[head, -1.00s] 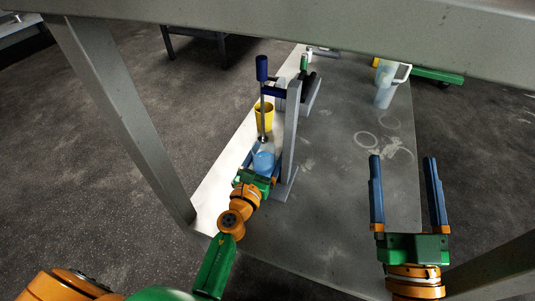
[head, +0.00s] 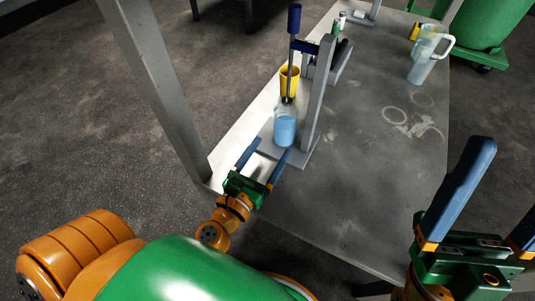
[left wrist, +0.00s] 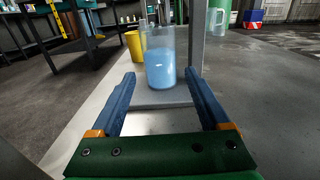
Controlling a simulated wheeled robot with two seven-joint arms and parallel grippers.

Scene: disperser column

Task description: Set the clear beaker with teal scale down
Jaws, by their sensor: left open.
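The clear beaker (head: 285,128) holds blue liquid and stands upright on the grey base plate (head: 300,155) of the disperser stand, below the stirrer shaft. No teal scale can be made out on it. My left gripper (head: 269,152) is open and empty, on the near side of the beaker. In the left wrist view the beaker (left wrist: 160,68) stands just beyond the spread fingertips, and its base rests on the plate. My right gripper (head: 508,190) is open and empty at the lower right, with one finger cut by the picture edge.
The stand's upright post (head: 318,95) rises right beside the beaker. A yellow cup (head: 290,80) is behind it. A jug with a handle (head: 424,62) stands at the table's far right. The table (head: 365,175) is clear at the near right.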

